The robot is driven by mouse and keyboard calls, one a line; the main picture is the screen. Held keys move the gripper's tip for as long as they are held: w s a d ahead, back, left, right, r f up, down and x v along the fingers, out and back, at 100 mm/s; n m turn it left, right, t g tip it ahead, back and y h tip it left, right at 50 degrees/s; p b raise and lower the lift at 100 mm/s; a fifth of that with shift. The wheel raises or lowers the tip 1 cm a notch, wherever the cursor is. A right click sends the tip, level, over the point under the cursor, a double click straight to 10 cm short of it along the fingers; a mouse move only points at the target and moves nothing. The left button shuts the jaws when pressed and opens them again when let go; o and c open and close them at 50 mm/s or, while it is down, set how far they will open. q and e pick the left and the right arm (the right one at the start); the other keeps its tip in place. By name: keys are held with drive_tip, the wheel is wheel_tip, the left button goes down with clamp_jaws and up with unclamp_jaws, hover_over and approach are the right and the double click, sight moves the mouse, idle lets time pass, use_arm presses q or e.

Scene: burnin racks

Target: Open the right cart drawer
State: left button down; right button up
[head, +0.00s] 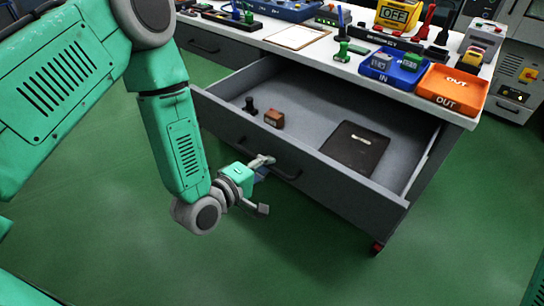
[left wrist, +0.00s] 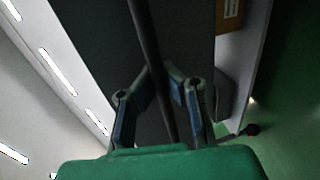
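The right cart drawer (head: 340,188) is pulled well out, with its grey interior showing. Its dark handle (head: 286,173) is on the front panel. My left gripper (head: 265,184) is at this handle with its fingers spread apart, one near the bar and one lower. In the left wrist view the dark handle bar (left wrist: 150,45) runs between the two fingers of the left gripper (left wrist: 157,92), with gaps visible beside it. My right gripper is out of view.
The drawer holds a black knob (head: 249,104), a small brown box (head: 274,119) and a dark flat panel (head: 355,148). The cart top carries a blue IN tray (head: 377,75), an orange OUT tray (head: 450,91) and a clipboard (head: 296,36). Green floor is clear in front.

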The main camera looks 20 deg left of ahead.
use_arm(q)
drive_tip(key=shift+s+a+f, duration=0.1)
drive_tip(key=shift+s+f, duration=0.1)
drive_tip(key=shift+s, duration=0.15)
drive_tip(key=c, duration=1.6)
unclamp_jaws()
drive_tip(key=shift+w, duration=0.1)
drive_tip(key=shift+r, duration=0.1)
drive_tip(key=v, duration=1.2)
drive_tip(key=shift+f, duration=0.2)
